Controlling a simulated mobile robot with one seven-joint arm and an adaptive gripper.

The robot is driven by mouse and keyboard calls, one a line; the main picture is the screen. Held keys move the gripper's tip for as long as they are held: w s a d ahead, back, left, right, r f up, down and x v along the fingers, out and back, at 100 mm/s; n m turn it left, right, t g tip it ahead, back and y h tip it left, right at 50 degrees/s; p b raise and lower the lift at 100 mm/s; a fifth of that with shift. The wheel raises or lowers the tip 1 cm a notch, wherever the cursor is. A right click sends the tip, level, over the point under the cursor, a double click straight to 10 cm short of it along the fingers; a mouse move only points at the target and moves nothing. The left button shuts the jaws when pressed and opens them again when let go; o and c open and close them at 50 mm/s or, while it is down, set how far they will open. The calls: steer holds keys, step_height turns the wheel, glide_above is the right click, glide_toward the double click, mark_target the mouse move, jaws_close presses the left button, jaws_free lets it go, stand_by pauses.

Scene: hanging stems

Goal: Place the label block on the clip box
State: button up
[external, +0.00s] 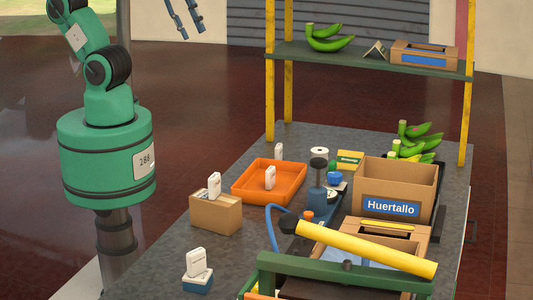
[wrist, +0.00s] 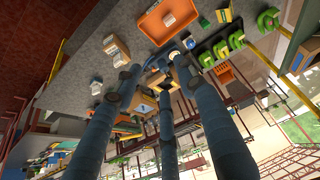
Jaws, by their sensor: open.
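Several small white blocks with printed faces, which look like label blocks, are in the external view. One stands on a brown cardboard box (external: 216,215), one in the orange tray (external: 262,199), and one behind that tray. Another white block (external: 196,261) stands upright on a small blue-and-white box (external: 198,283) at the front left. I cannot tell for certain which box is the clip box. My gripper (external: 192,34) is high at the top, above and away from the table, its fingers spread and empty. In the wrist view its long dark fingers (wrist: 158,72) stand apart with nothing between them.
A Huertallo carton (external: 394,180), a yellow roller bar (external: 367,248) and a green frame (external: 345,274) crowd the table's right side. A shelf (external: 365,62) on yellow posts holds bananas and a carton.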

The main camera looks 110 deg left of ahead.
steer(key=s, duration=0.1)
steer(key=s+a, duration=0.1)
steer(key=s+f, duration=0.1)
steer(key=shift+a+m, duration=0.3)
steer(key=shift+m, duration=0.1)
steer(key=shift+f, duration=0.1)
step_height(320, 180, down, 5)
steer(key=b, duration=0.4)
steer(key=shift+r+b, duration=0.2)
steer(key=shift+b, duration=0.15)
